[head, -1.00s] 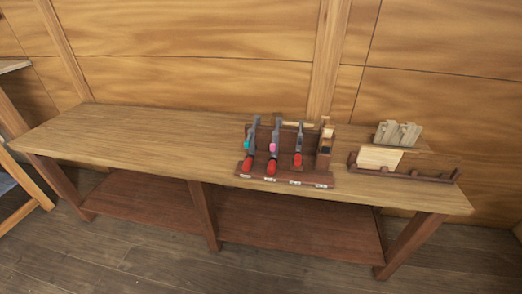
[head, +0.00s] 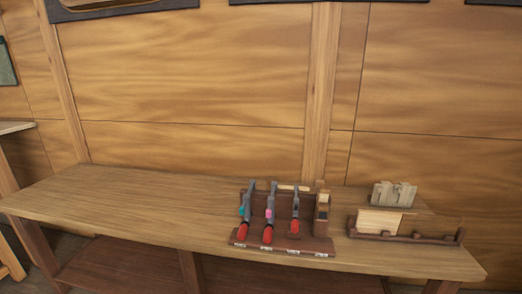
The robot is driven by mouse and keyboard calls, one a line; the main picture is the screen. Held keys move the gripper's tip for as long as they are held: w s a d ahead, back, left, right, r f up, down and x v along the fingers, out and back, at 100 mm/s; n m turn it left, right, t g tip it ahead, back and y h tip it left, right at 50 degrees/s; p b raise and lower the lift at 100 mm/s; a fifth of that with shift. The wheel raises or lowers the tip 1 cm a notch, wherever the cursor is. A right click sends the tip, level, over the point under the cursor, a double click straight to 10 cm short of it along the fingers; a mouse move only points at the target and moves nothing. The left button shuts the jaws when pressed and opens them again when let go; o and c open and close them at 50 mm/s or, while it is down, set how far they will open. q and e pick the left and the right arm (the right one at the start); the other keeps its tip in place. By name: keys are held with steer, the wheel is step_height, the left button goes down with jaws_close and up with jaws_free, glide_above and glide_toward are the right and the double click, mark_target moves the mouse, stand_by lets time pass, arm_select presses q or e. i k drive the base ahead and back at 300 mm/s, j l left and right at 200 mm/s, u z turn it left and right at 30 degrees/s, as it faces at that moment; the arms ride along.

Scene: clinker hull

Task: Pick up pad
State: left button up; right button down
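A wooden workbench (head: 120,205) runs along the wall. A dark rack (head: 285,247) on it holds 3 grey clamps with red handles, such as the left clamp (head: 243,230). Small light wooden blocks (head: 322,200) sit in the rack's right end. To the right, a pale flat rectangular piece (head: 378,221) leans upright in a low dark holder (head: 425,239). Behind it stand several notched greyish-beige pieces (head: 394,194). I cannot tell for certain which of these is the pad. Neither of my grippers is in view.
The left half of the bench top is clear. A lower shelf (head: 130,265) lies under the bench. A panelled wooden wall (head: 180,80) stands behind, with dark-framed items at its top edge. Another table edge (head: 15,127) shows at far left.

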mark_target(403, 188)
steer(key=z, duration=1.35)
steer(key=i+l+u, duration=0.45)
steer(key=l, duration=0.65)
steer(key=i+l+u, duration=0.1)
steer(key=l+u, duration=0.35)
steer(key=l, duration=0.7)
steer(key=l+u, duration=0.45)
steer(key=l, duration=0.75)
